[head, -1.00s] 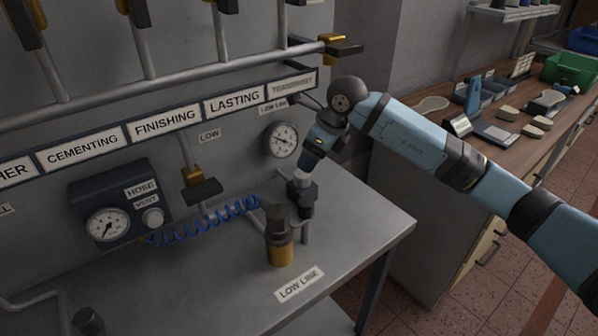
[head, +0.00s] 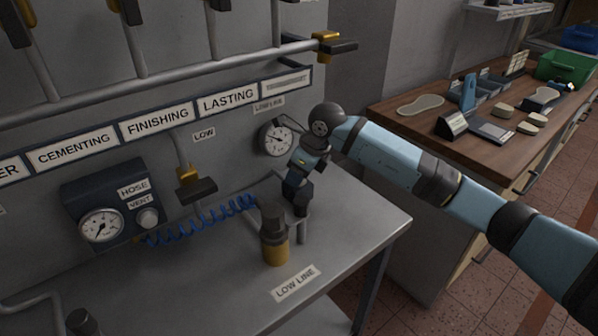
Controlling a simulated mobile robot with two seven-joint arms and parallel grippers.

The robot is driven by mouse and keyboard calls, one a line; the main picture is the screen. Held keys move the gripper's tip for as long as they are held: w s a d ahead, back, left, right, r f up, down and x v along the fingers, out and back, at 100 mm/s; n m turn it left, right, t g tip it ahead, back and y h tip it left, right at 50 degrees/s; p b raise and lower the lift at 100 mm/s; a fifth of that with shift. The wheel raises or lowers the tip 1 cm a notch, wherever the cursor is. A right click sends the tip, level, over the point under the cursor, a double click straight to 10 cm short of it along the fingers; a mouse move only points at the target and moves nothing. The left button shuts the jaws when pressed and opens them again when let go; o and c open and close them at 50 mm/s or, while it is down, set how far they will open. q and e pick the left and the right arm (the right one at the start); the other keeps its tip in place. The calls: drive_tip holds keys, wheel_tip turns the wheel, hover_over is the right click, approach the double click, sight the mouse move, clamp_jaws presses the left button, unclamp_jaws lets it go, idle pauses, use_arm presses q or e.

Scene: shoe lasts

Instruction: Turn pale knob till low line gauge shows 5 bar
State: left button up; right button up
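The low line gauge (head: 277,139) is a round white dial on the grey wall, under a small label; its needle is too small to read exactly. My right gripper (head: 297,187) points down at the dark regulator (head: 301,209) on the pipe below the gauge. The gripper covers the regulator's top, so the pale knob there is hidden. I cannot tell whether the fingers are open or shut on the knob. My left gripper is not in view.
A blue coiled hose (head: 205,219) runs to a brass-and-dark filter bowl (head: 275,243) close left of the gripper. A hose gauge (head: 101,226) and vent knob (head: 147,218) sit at left. The steel bench (head: 350,235) is clear at right.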

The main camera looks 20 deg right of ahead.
drive_tip(key=shift+m, duration=0.4)
drive_tip(key=shift+m+t+h, duration=0.3)
drive_tip(key=shift+m+h, duration=0.1)
drive_tip(key=shift+m, duration=0.5)
drive_tip(key=m, duration=0.2)
drive_tip(key=m+t+h, duration=0.1)
drive_tip(key=m, duration=0.1)
drive_tip(key=shift+a+m+h, duration=0.15)
drive_tip(key=shift+m+h, duration=0.15)
drive_tip(key=m+h, duration=0.1)
drive_tip(key=m, duration=0.2)
drive_tip(key=shift+b, duration=0.3)
drive_tip(key=shift+m+h, duration=0.8)
drive_tip(key=shift+m, duration=1.1)
drive_tip(key=o, duration=0.9)
